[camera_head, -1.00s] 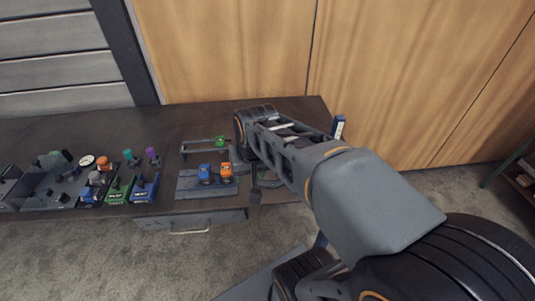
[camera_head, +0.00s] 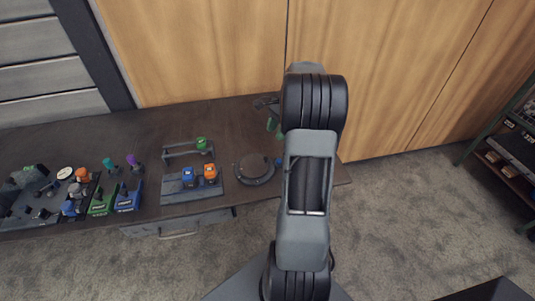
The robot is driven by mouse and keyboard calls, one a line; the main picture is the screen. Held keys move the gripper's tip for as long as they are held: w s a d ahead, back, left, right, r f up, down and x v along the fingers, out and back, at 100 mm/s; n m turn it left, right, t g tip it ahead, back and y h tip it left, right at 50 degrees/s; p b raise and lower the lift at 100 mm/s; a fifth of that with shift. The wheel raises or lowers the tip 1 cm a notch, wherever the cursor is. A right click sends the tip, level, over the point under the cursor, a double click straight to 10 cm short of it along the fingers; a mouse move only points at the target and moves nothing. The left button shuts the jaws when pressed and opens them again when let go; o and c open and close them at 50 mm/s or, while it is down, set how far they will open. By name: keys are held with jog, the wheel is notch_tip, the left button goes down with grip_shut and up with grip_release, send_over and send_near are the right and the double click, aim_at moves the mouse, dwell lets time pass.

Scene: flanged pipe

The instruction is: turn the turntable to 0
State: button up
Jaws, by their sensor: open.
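The turntable (camera_head: 254,168) is a dark round disc on the right part of the bench, beside the pad with blue and orange blocks. Its scale and any pointer are too small to read. My arm reaches up the picture just right of it and hides most of my gripper. A dark end piece, apparently my gripper (camera_head: 265,103), juts out left of my arm near the bench's back edge. It appears open and empty, above and apart from the turntable.
A grey pad (camera_head: 190,191) holds a blue block (camera_head: 188,177) and an orange block (camera_head: 210,174). Behind it stands a rail with a green knob (camera_head: 202,143). Several coloured devices crowd the bench's left. Green pieces (camera_head: 273,124) show beside my arm. Wooden panels (camera_head: 200,50) stand behind.

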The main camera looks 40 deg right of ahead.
aim_at(266, 157)
jog(key=x, duration=1)
jog(key=shift+f, duration=0.2)
jog(key=shift+c, duration=0.2)
grip_shut()
